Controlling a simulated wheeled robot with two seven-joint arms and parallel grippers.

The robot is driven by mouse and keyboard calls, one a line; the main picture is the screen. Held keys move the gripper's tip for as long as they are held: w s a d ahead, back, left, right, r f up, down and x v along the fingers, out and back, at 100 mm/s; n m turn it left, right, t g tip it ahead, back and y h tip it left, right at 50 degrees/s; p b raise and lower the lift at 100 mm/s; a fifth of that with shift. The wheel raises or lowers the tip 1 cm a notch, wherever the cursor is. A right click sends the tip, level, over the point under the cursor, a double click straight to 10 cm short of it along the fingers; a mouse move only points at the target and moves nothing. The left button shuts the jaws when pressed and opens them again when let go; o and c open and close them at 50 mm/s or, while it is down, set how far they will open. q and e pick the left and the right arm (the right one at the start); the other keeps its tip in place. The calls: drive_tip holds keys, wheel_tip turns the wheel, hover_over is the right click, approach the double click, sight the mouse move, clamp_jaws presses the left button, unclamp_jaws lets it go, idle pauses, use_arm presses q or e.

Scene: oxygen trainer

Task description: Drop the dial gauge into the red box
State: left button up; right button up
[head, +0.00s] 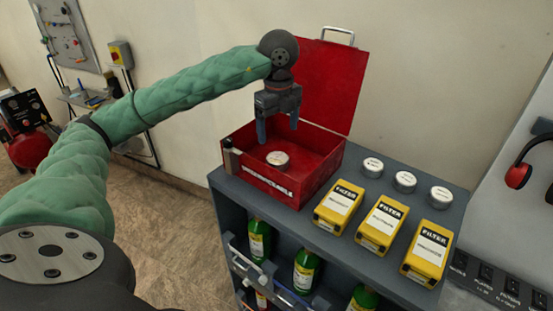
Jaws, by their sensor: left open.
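The red box (268,187) stands with its lid raised on the left end of a grey cabinet top. A dial gauge (278,158), round with a pale face, lies inside the box toward its front. My left gripper (278,133) hangs fingers down over the box opening, above the gauge. Its two blue fingers are apart with nothing between them. My right gripper does not show.
Three yellow filter boxes (382,224) and three round white-topped items (404,181) stand right of the red box on the cabinet top (306,221). A small dark cylinder (230,157) is at the box's left corner. Green bottles (305,270) fill the shelf below. Red headphones (520,174) hang at right.

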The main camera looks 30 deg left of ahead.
use_arm(q)
drive_tip(key=shift+w, duration=0.15)
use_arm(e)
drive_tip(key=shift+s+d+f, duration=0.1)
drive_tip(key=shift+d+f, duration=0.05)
use_arm(q)
wheel_tip(320, 180, up, 8)
drive_tip(key=b, duration=0.2)
drive_tip(key=shift+f+b, duration=0.15)
drive_tip(key=shift+b, duration=0.15)
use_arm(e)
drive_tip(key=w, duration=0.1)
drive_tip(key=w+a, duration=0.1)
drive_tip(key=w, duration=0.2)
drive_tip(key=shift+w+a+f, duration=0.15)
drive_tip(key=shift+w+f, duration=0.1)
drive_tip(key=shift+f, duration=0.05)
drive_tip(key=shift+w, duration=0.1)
